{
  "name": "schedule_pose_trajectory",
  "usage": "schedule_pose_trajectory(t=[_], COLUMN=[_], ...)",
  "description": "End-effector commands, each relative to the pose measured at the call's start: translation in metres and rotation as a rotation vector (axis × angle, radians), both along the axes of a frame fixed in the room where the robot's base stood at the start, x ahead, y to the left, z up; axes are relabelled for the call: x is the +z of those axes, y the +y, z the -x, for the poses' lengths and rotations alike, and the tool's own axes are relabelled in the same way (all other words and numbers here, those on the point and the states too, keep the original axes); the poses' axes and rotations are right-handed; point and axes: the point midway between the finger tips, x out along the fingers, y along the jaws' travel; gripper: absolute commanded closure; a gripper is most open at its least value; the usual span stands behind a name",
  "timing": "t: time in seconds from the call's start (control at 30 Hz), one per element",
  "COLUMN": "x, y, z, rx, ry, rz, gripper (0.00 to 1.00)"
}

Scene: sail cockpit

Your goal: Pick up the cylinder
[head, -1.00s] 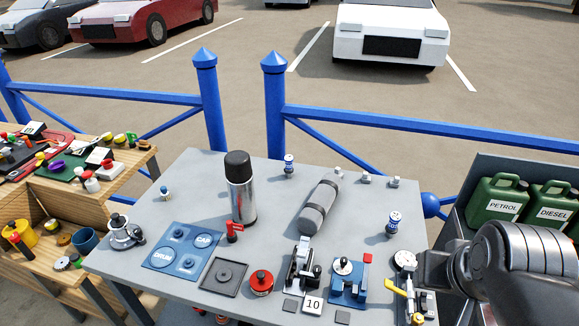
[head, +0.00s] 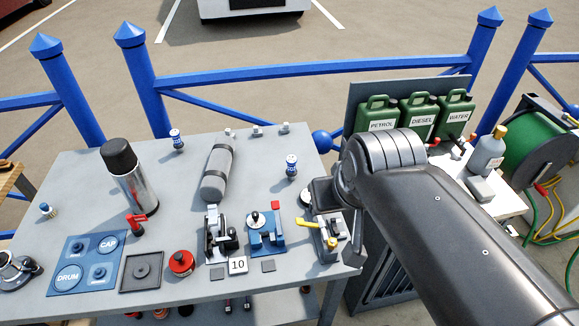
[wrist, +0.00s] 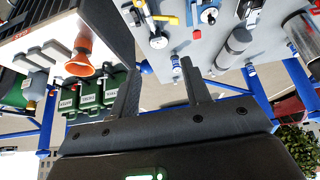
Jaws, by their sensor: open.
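A grey cylinder (head: 217,170) with dark bands lies on its side on the grey table (head: 80,180), towards the back. In the wrist view it shows at the upper right (wrist: 234,48). An upright silver flask with a black top (head: 130,180) is also cylindrical and stands left of it; its side shows at the right edge of the wrist view (wrist: 302,32). My gripper (wrist: 159,66) is open, its two dark fingers apart with nothing between them. It is away from both. In the head view my arm hides the gripper.
Clamp-like devices (head: 266,230), a red knob (head: 181,262) and a blue CAP/DRUM board (head: 88,262) line the table's front. Small blue-and-white bottles (head: 291,168) flank the grey cylinder. Green cans (head: 420,115), a hose reel (head: 540,140) and an orange funnel (wrist: 88,52) are off the table. Blue railings stand behind.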

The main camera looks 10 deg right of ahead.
Motion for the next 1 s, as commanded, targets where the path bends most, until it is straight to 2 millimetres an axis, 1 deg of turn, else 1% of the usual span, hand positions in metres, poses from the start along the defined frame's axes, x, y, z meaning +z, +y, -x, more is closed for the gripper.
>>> schedule_pose_trajectory(t=[0.37, 0.43, 0.67, 0.77, 0.87, 1.0], x=[0.000, 0.000, 0.000, -0.003, -0.010, -0.022], y=[0.000, 0.000, 0.000, 0.003, 0.009, 0.021], z=[0.000, 0.000, -0.001, -0.005, -0.013, -0.031], rx=[0.000, 0.000, -0.003, -0.028, -0.083, -0.195], ry=[0.000, 0.000, 0.005, 0.037, 0.108, 0.246], rz=[0.000, 0.000, -0.005, -0.037, -0.110, -0.260], gripper=[0.56, 0.53, 0.53, 0.53, 0.53, 0.53])
